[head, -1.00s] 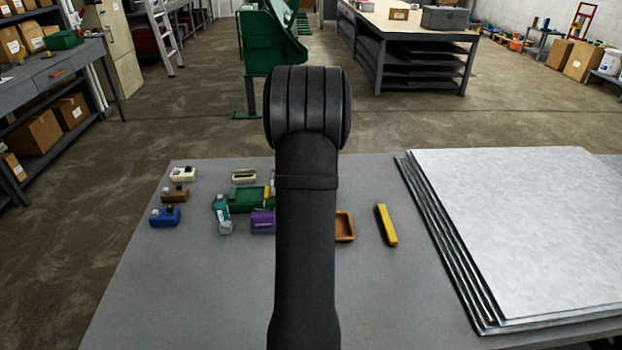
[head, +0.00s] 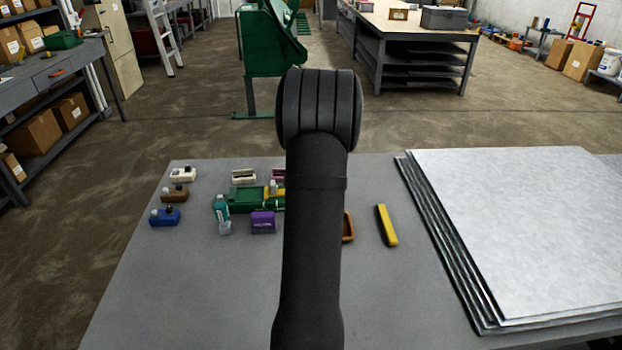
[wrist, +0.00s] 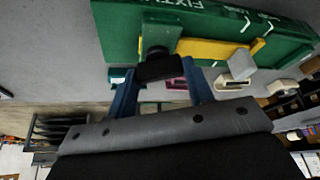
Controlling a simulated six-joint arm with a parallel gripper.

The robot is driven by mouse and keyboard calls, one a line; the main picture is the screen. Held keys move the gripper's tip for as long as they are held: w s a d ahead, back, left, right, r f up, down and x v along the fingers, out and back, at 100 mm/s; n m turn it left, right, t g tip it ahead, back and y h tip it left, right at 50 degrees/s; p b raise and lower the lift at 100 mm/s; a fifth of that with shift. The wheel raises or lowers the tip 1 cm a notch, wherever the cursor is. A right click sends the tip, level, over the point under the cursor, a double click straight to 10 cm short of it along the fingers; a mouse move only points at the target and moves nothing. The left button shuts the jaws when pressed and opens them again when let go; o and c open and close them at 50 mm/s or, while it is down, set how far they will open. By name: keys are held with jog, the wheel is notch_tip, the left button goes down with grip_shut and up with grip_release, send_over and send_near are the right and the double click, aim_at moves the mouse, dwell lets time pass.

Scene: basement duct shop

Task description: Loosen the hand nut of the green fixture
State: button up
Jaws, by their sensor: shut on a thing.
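The green fixture (head: 245,203) lies on the grey table, partly hidden behind my arm in the head view. In the wrist view, the green fixture (wrist: 120,30) fills the top, with white lettering and a yellow bar (wrist: 215,49) along it. My gripper (wrist: 162,70), with blue fingers and dark tips, is shut on the hand nut. The tips cover part of the nut. In the head view my gripper is hidden by my arm.
Blue (head: 165,216), brown (head: 174,193) and white (head: 183,174) small fixtures lie left. A yellow bar-shaped thing (head: 387,225) and stacked metal sheets (head: 520,230) lie right. The front left table is clear.

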jog(key=n+y, duration=0.1)
jog(key=n, duration=0.2)
jog(key=n+g+y, duration=0.1)
jog(key=n, duration=0.2)
jog(key=shift+w+d+n+g, duration=0.1)
jog(key=shift+d+n+g, duration=0.1)
jog(key=shift+n+g, duration=0.1)
jog(key=n+g, duration=0.1)
jog(key=n, duration=0.2)
jog(key=n+g, duration=0.1)
jog(key=n, duration=0.2)
jog(key=shift+w+g+y, duration=0.15)
jog(key=shift+g+y, duration=0.15)
jog(key=shift+c, duration=0.2)
jog(key=shift+n, duration=0.4)
jog(key=o, duration=1)
jog(key=v, duration=1.7)
jog(key=shift+d+r, duration=0.15)
